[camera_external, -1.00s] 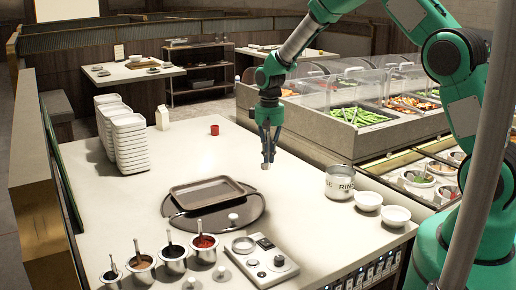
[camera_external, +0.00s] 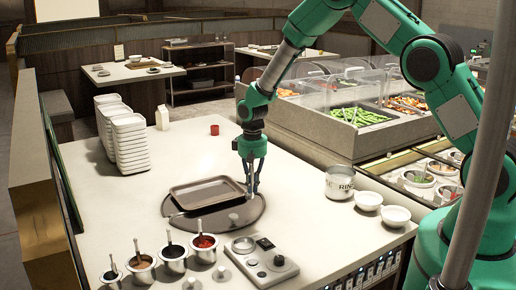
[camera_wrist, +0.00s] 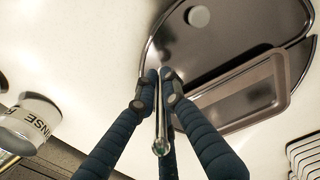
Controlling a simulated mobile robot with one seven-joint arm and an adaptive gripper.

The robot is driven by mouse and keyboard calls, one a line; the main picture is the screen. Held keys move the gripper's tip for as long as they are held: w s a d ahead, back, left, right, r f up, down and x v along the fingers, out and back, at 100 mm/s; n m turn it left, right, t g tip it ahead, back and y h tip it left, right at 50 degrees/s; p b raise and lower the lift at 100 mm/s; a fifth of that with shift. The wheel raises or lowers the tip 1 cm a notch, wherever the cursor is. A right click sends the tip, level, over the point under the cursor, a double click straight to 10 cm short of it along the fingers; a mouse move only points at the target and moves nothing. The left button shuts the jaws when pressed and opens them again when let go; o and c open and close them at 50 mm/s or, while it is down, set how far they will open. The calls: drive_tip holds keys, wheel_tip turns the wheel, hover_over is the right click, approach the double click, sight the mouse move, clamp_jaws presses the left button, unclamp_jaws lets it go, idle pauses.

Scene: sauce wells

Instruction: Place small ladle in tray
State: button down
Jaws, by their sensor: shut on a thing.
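My gripper (camera_external: 252,190) is above the counter at the right end of the brown rectangular tray (camera_external: 208,192). In the wrist view my gripper (camera_wrist: 160,82) is shut on a thin, shiny metal piece, the small ladle (camera_wrist: 161,125). The ladle runs between the fingers and has a rounded end toward the camera. Its other end is hard to make out. The tray lies on a dark oval platter (camera_external: 205,228) and looks empty. In the wrist view the tray (camera_wrist: 240,95) is just right of the fingers.
A RINSE container (camera_external: 339,183) and two white bowls (camera_external: 368,201) stand to the right. Sauce pots (camera_external: 174,259) with utensils and a control box (camera_external: 264,262) are in front. White stacked dishes (camera_external: 128,145) stand at the left. A white knob (camera_external: 233,218) is on the platter.

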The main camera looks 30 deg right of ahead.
drive_tip(key=shift+w, duration=0.1)
idle(0.3)
approach(224, 198)
idle(0.9)
drive_tip(key=shift+f, duration=1.75)
drive_tip(key=shift+f, duration=0.1)
drive_tip(key=c, duration=2.3)
unclamp_jaws()
drive_tip(key=o, duration=0.4)
drive_tip(key=shift+o, duration=0.2)
